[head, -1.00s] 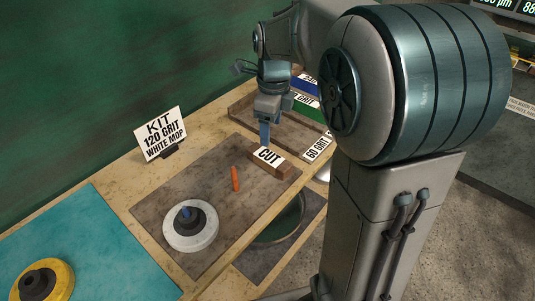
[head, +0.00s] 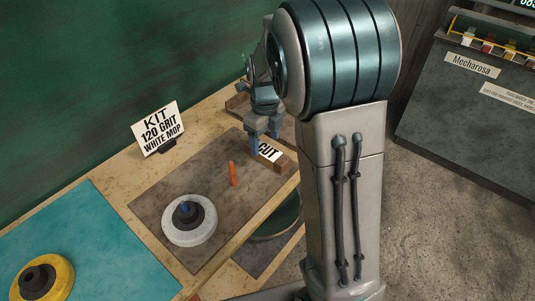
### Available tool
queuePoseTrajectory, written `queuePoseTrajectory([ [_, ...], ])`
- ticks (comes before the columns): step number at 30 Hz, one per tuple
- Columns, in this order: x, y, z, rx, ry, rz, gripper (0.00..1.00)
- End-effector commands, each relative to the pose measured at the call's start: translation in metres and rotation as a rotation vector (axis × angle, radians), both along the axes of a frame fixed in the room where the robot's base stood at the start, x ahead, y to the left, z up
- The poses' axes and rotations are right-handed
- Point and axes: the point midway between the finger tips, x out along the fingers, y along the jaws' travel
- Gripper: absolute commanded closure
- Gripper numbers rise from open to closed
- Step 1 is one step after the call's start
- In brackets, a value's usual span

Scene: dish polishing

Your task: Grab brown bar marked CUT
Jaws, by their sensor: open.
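The brown bar (head: 285,165) with a white CUT label lies on the dark brown mat (head: 150,205), near the mat's right end. My gripper (head: 265,148) is open and low at the bar, its blue fingers pointing down. One finger shows at the bar's left end and covers part of the label; another shows behind the bar. I cannot tell whether either finger touches it.
An orange stick (head: 232,174) stands left of the bar. A white mop wheel (head: 189,220) lies on the same mat. A KIT 120 GRIT WHITE MOP sign (head: 158,129) stands at the back. A yellow wheel (head: 60,270) lies on the teal mat (head: 85,235). A round dish (head: 283,220) sits below the table edge.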

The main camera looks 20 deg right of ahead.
Motion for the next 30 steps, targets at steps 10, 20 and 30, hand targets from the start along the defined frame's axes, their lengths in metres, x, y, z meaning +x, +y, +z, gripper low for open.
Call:
queuePoseTrajectory([
  [10,0.0,-0.004,-0.046,0.0,0.004,-0.001,0.34],
  [20,0.0,-0.004,-0.048,0.0,0.001,0.0,0.5],
  [30,0.0,-0.005,-0.047,0.0,0.0,0.0,0.93],
])
